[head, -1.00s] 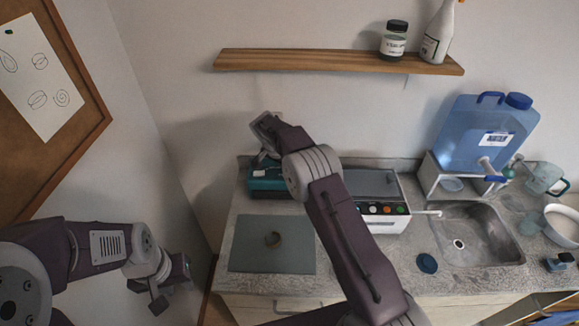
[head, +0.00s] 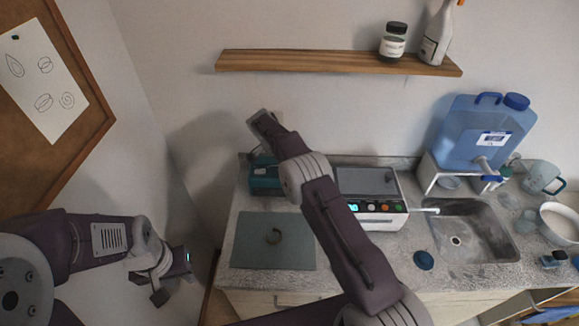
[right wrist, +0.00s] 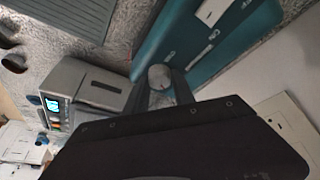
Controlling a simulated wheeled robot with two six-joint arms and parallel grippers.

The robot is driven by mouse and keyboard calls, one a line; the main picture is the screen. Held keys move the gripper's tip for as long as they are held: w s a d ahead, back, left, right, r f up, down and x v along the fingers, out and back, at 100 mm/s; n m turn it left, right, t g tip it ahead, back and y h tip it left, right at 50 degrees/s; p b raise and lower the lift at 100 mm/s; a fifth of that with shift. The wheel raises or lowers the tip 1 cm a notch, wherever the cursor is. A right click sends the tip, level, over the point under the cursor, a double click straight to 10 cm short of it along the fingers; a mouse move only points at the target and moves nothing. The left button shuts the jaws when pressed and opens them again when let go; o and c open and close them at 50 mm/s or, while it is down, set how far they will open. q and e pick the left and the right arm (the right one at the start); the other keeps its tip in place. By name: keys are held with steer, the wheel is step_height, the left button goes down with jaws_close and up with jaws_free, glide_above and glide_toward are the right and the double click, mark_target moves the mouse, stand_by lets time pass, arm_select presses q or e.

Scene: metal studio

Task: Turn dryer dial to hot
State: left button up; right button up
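The dryer looks to be the teal box (head: 265,180) at the back left of the counter, partly behind my right arm. In the right wrist view the teal body (right wrist: 205,38) with white labels fills the upper right. A round grey knob (right wrist: 160,76), seemingly the dial, is at its lower edge. My right gripper (right wrist: 162,92) has its fingers on either side of this knob; I cannot tell whether they press on it. In the head view my right fingertips are mostly hidden by the wrist. My left gripper (head: 150,286) is open and empty, left of the counter.
A white machine (head: 380,218) with a lit screen and coloured buttons stands right of the teal box. The sink (head: 470,240) and blue water tank (head: 483,135) are right. A wooden shelf (head: 330,62) hangs above.

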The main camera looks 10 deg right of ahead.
steer(key=shift+o, duration=0.4)
steer(key=shift+s+a, duration=0.1)
steer(key=shift+r, duration=0.15)
steer(key=v, duration=0.8)
steer(key=shift+a+r, duration=0.2)
steer(key=shift+r, duration=0.1)
